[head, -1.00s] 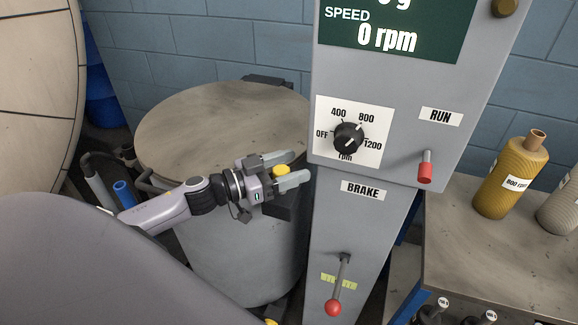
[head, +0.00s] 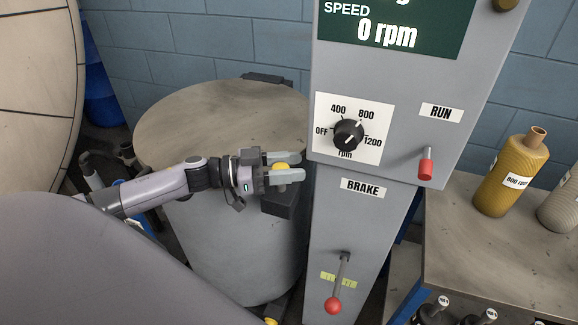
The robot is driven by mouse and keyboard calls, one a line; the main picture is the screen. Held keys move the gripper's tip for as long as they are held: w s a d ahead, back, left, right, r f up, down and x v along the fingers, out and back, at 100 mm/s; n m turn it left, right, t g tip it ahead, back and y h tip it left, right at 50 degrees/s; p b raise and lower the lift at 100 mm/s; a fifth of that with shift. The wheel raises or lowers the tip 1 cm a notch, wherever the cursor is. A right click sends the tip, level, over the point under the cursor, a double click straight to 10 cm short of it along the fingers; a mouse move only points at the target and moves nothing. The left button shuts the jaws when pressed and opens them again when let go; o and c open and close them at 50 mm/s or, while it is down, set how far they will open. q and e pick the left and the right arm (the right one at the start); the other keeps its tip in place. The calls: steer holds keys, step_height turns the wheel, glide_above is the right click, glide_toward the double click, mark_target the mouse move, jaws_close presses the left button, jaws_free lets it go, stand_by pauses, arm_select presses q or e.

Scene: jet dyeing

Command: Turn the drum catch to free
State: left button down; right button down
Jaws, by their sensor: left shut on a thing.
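The drum (head: 225,245) is a grey cylinder with a flat, worn lid (head: 200,120), left of the control column. The drum catch is on its near right side: a yellow knob (head: 281,167) above a dark block (head: 278,203). My left gripper (head: 284,167) comes in from the left at the lid's edge, its two fingers on either side of the yellow knob and shut on it. The fingers partly hide the knob. My right gripper is not in view.
The grey control column (head: 345,230) stands just right of my left gripper. It carries a speed dial (head: 348,134), a red-tipped RUN lever (head: 426,168) and a red-balled BRAKE lever (head: 334,304). The display reads 0 rpm. A bench (head: 500,250) with bottles is at right.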

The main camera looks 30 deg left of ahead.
mark_target(310, 78)
arm_select(q)
steer(key=shift+s+m+g+h+b, duration=0.15)
steer(key=shift+m+g+h+b, duration=0.55)
steer(key=shift+m+g+h, duration=0.55)
steer(key=shift+d+g, duration=0.1)
steer(key=shift+g, duration=0.35)
steer(key=c, duration=0.7)
jaws_free()
steer(key=shift+o, duration=0.2)
steer(key=shift+r, duration=0.1)
step_height(310, 78, up, 20)
steer(key=shift+f+p, duration=0.1)
steer(key=shift+p, duration=0.8)
